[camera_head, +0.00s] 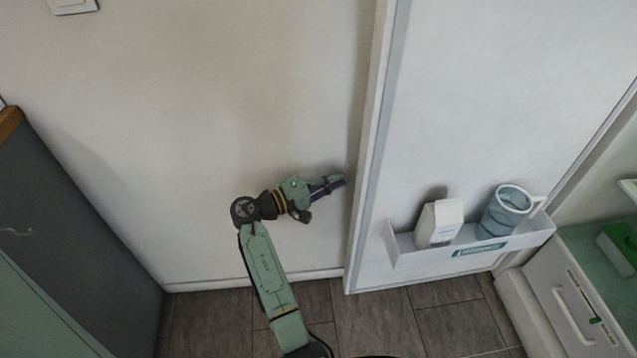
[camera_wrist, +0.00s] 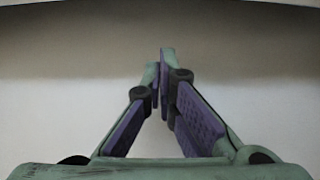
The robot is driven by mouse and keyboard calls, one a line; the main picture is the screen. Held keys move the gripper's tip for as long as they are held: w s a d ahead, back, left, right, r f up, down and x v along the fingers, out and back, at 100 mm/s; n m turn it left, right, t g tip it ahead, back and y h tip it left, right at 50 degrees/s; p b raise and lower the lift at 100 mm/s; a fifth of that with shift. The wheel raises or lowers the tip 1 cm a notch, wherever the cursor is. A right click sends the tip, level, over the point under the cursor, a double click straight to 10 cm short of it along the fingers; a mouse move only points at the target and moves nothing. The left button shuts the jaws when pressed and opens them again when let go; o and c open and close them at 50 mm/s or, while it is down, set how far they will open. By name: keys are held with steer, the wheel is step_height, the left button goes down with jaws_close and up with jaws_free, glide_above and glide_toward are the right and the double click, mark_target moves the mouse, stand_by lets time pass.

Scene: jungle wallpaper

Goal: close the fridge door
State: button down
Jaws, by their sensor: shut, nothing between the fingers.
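The fridge door (camera_head: 470,110) stands open in the head view, its inner side facing me. Its free edge is the pale vertical strip in the middle of the picture, and its hinge side is toward the fridge (camera_head: 545,290) at the right. My gripper (camera_head: 340,182) is shut and empty, just left of the door's free edge. I cannot tell whether it touches the door. In the wrist view my gripper (camera_wrist: 163,60) shows its fingertips together before a plain pale surface.
A door shelf (camera_head: 400,252) holds a white carton (camera_head: 440,222) and a blue cup (camera_head: 505,212). A fridge drawer (camera_head: 575,305) and a green box (camera_head: 618,247) are at the right. A grey cabinet (camera_head: 75,200) stands left. Tiled floor (camera_head: 385,318) lies below the door.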

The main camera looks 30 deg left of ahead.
steer(key=shift+s+d+p, duration=0.3)
steer(key=shift+d+p, duration=0.15)
steer(key=shift+d, duration=0.5)
steer(key=shift+s+d+p, duration=0.3)
steer(key=shift+d+p, duration=0.15)
steer(key=shift+d, duration=0.45)
